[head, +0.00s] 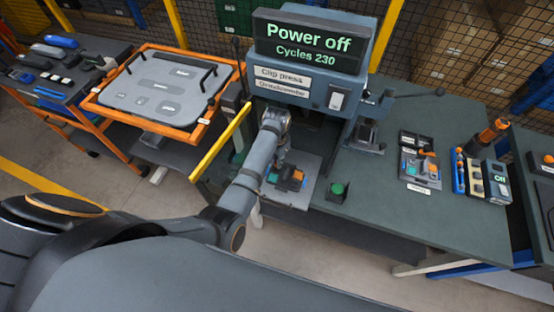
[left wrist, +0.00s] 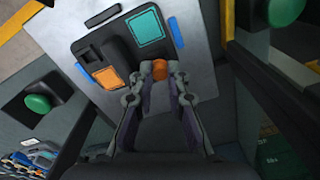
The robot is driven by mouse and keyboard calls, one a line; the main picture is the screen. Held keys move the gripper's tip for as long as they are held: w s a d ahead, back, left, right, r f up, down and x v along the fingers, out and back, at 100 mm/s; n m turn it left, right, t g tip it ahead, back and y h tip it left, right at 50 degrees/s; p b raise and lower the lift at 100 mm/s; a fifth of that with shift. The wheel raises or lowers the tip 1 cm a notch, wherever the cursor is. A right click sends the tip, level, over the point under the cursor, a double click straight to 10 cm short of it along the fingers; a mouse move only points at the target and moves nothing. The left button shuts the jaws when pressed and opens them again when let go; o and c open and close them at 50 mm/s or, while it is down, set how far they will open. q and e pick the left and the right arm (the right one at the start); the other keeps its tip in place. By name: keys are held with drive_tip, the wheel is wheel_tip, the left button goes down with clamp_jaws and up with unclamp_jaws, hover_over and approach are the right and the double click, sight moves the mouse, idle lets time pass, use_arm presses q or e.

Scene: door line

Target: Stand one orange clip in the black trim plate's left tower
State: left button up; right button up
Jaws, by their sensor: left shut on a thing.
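The black trim plate (left wrist: 88,42) lies on a light grey base plate under the clip press, with a teal block (left wrist: 145,28), an orange block (left wrist: 105,77) and blue edge tabs. It also shows in the head view (head: 287,182), partly covered by my arm. My left gripper (left wrist: 160,76) is shut on a small orange clip (left wrist: 160,68) at the plate's near edge. The fingers hide part of the plate there, and I cannot tell whether the clip touches the plate or a tower. In the head view my left gripper (head: 278,164) reaches down under the press. My right gripper is not in view.
The clip press (head: 308,62) reads "Power off, Cycles 230" and overhangs the plate. A green button (head: 338,190) stands right of it. A yellow bar (head: 220,143) runs on the left. Right on the bench are a small fixture (head: 420,170) and an "Off" box (head: 498,182).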

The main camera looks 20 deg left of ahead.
use_arm(q)
drive_tip(key=shift+f, duration=0.55)
idle(1.9)
drive_tip(key=o, duration=0.8)
drive_tip(key=shift+c, duration=0.2)
